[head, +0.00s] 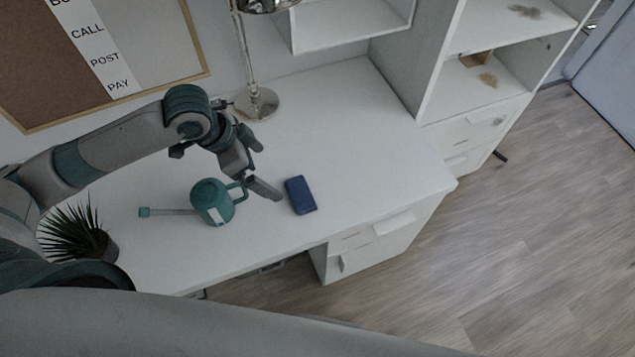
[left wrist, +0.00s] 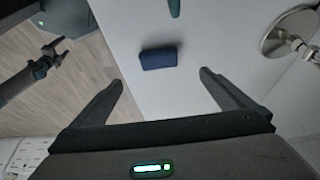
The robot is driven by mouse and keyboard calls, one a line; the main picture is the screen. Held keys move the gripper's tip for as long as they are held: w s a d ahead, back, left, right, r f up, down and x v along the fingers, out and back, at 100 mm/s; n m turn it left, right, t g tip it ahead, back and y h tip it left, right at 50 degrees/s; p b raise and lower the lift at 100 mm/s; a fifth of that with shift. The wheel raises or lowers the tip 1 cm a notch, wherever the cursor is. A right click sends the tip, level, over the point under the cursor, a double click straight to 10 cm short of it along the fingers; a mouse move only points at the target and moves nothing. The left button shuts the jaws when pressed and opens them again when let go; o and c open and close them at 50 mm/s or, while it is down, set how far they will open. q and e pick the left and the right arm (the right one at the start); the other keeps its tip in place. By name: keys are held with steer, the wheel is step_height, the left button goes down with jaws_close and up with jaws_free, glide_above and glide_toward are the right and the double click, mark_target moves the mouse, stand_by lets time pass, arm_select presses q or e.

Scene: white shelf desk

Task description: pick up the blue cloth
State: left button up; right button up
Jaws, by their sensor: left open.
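The blue cloth (head: 300,195) is a small, dark blue folded block lying flat on the white desk, right of the teal mug. It also shows in the left wrist view (left wrist: 161,57), just beyond the gap between my fingers. My left gripper (head: 268,172) is open and empty, above the desk just left of the cloth and apart from it. Its two spread fingers show in the left wrist view (left wrist: 162,80). My right gripper (left wrist: 52,54) shows small at the left of that view, over the floor; its jaw state is unclear.
The teal mug (head: 209,202) stands close to my left gripper, with a teal-tipped stick (head: 165,212) beside it. A metal lamp base (head: 257,103) is behind. A potted plant (head: 77,236) is at left. Bare desk (head: 375,150) lies right of the cloth.

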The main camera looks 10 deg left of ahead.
arm_select(q)
steer(key=shift+s+a+r, duration=0.1)
steer(key=shift+a+r, duration=0.05)
steer(key=shift+r, duration=0.05)
steer(key=p, duration=0.3)
glide_above(298, 193)
steer(key=s+a, duration=0.1)
steer(key=a, duration=0.2)
step_height(298, 193, down, 10)
steer(key=shift+s+d+f, duration=0.1)
steer(key=shift+s+f, duration=0.05)
steer(key=shift+f, duration=0.1)
steer(key=shift+d+f, duration=0.1)
steer(key=shift+f, duration=0.35)
steer(key=shift+w+d+f, duration=0.2)
steer(key=shift+d+f, duration=0.05)
steer(key=shift+d, duration=0.05)
steer(key=p+x, duration=0.1)
steer(key=x, duration=0.1)
steer(key=p+x, duration=0.1)
steer(key=shift+d+f, duration=0.25)
steer(key=shift+d, duration=0.1)
steer(key=shift+w+d+f, duration=0.1)
steer(key=shift+f, duration=0.25)
